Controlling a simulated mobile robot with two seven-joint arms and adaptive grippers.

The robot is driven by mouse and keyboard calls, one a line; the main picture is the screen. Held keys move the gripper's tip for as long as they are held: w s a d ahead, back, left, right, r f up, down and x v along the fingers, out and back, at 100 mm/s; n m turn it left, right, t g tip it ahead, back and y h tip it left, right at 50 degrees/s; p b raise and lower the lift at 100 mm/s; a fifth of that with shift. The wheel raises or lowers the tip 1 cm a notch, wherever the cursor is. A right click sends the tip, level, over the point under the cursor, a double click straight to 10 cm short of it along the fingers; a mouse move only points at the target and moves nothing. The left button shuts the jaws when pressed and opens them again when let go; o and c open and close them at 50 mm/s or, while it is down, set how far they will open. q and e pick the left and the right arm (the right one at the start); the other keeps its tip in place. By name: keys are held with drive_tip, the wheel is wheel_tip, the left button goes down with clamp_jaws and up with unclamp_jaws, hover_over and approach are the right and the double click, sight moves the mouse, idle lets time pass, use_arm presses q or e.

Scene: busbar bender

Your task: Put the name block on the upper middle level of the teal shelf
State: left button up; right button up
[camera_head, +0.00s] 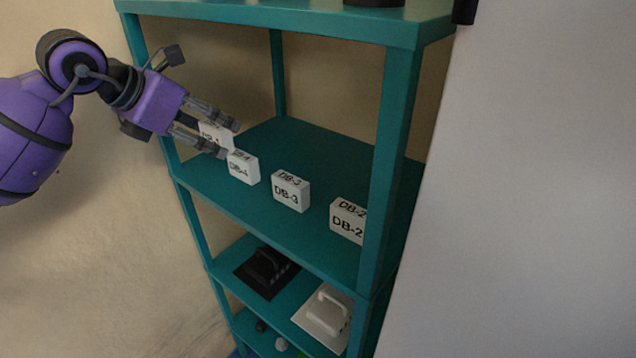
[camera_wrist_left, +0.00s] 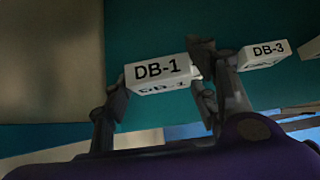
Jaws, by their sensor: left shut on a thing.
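My left gripper (camera_head: 231,139) is shut on a white name block (camera_head: 213,134) at the left end of the teal shelf's upper middle level (camera_head: 320,150). The left wrist view shows the block (camera_wrist_left: 160,72) marked DB-1 between the two fingers (camera_wrist_left: 160,90). I cannot tell whether it touches the board. DB-3 (camera_wrist_left: 264,55) also shows in the left wrist view. My right gripper is out of view.
The shelf's front post (camera_head: 385,170) partly hides DB-2. The level below holds a black handled plate (camera_head: 267,271) and a white handled plate (camera_head: 325,313). A dark object (camera_head: 375,2) stands on the top board. The board behind the blocks is clear.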

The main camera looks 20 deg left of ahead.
use_arm(q)
drive_tip(key=d+p, duration=0.1)
drive_tip(key=d, duration=0.5)
drive_tip(key=w+d+f+p, duration=0.1)
drive_tip(key=d, duration=0.5)
drive_tip(key=w+d+f+p, duration=0.1)
drive_tip(key=d, duration=0.6)
drive_tip(key=shift+w+f+p, duration=0.1)
drive_tip(key=shift+f+p, duration=0.05)
drive_tip(key=shift+p, duration=0.15)
drive_tip(key=shift+a+f, duration=0.1)
drive_tip(key=shift+f, duration=0.35)
wheel_tip(320, 180, down, 2)
drive_tip(key=shift+f, duration=0.15)
drive_tip(key=shift+d+f, duration=0.25)
drive_tip(key=shift+f, duration=0.25)
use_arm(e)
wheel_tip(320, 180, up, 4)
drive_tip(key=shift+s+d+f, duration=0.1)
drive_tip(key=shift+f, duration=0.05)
